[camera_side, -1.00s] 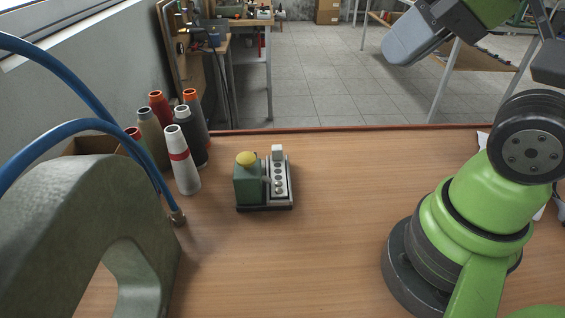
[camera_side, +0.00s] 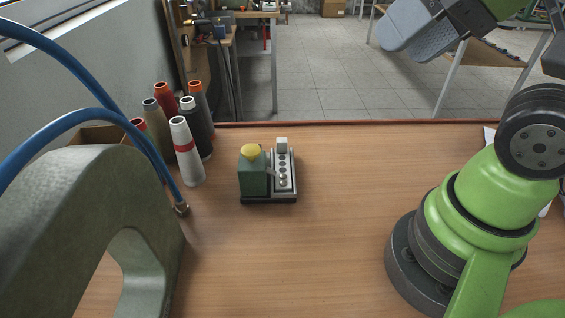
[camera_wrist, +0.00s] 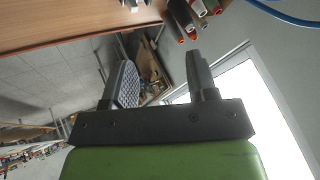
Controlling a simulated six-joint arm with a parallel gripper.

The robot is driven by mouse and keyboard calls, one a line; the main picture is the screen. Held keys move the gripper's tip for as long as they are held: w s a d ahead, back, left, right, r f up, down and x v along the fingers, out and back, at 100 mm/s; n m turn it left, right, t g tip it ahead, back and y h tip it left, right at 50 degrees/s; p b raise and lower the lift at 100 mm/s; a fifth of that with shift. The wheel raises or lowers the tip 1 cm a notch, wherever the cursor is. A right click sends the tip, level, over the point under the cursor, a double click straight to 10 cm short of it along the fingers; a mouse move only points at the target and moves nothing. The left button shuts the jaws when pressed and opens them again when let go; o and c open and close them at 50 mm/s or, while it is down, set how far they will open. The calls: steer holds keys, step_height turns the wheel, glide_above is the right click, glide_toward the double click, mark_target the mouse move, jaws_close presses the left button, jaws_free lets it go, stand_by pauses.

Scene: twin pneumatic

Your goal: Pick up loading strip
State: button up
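A light grey strip (camera_side: 282,172) with a row of round holes, which looks like the loading strip, stands on a small dark-based fixture in the middle of the table. It has a pale block at its far end. A green block (camera_side: 253,178) with a yellow knob (camera_side: 250,151) sits directly left of it. My gripper (camera_wrist: 160,62) is open and empty in the wrist view, its two fingers well apart.
Several thread cones (camera_side: 187,152) stand left of the fixture. A grey-green machine arm (camera_side: 75,210) with blue hoses (camera_side: 80,128) fills the left foreground. The wooden table (camera_side: 330,230) is clear between the fixture and my base.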

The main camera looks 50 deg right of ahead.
steer(key=m+g+h, duration=0.2)
steer(key=m+g, duration=0.3)
steer(key=g, duration=0.1)
glide_above(282, 138)
steer(key=s, duration=0.1)
step_height(282, 138, down, 14)
steer(key=shift+g, duration=0.6)
steer(key=f, duration=0.3)
steer(key=w+f, duration=0.1)
steer(key=f, duration=0.4)
steer(key=shift+w+d+f, duration=0.15)
steer(key=shift+f, duration=3)
steer(key=c, duration=0.9)
steer(key=shift+c, duration=0.2)
